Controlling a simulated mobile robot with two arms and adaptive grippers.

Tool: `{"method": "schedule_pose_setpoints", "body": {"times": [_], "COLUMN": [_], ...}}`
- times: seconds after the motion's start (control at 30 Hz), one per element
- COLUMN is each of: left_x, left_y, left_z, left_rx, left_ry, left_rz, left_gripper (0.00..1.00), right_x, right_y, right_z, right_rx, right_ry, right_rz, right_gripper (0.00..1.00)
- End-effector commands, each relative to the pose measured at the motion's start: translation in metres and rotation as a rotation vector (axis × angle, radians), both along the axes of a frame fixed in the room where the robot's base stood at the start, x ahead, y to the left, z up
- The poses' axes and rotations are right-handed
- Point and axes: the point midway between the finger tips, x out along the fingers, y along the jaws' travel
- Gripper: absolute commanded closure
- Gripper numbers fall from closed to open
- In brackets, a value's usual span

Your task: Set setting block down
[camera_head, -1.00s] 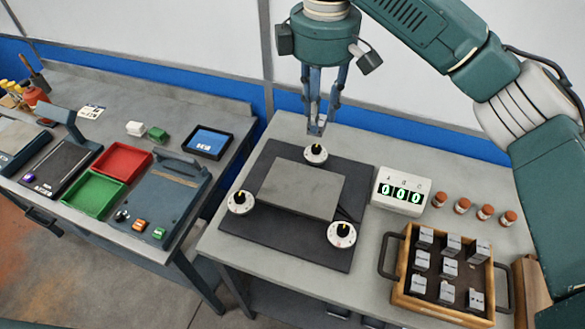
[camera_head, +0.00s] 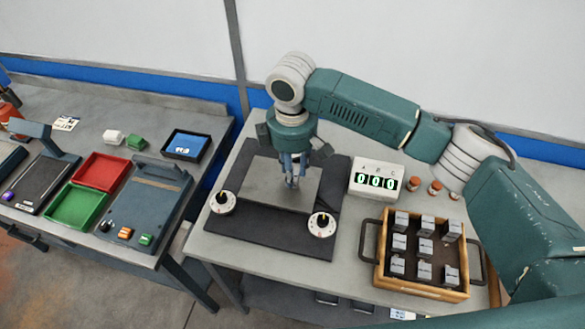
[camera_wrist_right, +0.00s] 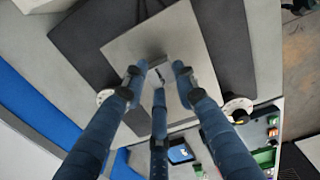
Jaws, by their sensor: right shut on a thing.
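My right gripper (camera_head: 291,182) points down over the grey plate (camera_head: 262,190) on the black mat. It is shut on a small grey setting block, which is mostly hidden by the fingers in the head view. In the right wrist view the fingertips (camera_wrist_right: 159,78) close around the small block (camera_wrist_right: 158,73), with the plate (camera_wrist_right: 150,42) behind. I cannot tell whether the block touches the plate. My left gripper is not in view.
Dials stand at the mat's left (camera_head: 222,202) and right (camera_head: 322,224). A display box (camera_head: 376,182) reads 000. A wooden tray (camera_head: 425,283) holds several grey blocks. Red (camera_head: 102,172) and green (camera_head: 76,204) trays lie on the left bench.

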Motion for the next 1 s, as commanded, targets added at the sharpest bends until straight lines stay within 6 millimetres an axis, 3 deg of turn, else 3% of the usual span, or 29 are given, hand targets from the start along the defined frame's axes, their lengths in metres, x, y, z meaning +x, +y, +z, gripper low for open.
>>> {"method": "schedule_pose_setpoints", "body": {"times": [0.43, 0.47, 0.53, 0.87, 1.0], "left_x": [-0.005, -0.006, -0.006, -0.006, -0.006], "left_y": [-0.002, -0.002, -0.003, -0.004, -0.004], "left_z": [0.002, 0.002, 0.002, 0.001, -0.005], "left_rx": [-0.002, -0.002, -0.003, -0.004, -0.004], "left_ry": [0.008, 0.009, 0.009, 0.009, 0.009], "left_rz": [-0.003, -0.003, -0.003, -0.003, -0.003], "left_gripper": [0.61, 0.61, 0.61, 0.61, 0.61], "right_x": [0.0, 0.0, 0.0, 0.0, 0.001], "right_y": [0.0, 0.0, 0.0, 0.0, 0.001], "right_z": [-0.009, -0.009, -0.009, -0.007, 0.006], "right_rx": [0.001, 0.0, 0.0, 0.0, 0.003], "right_ry": [-0.001, -0.001, -0.001, -0.002, -0.005], "right_rz": [0.0, 0.0, 0.0, 0.001, 0.001], "right_gripper": [1.0, 0.68, 0.54, 0.53, 0.53]}}
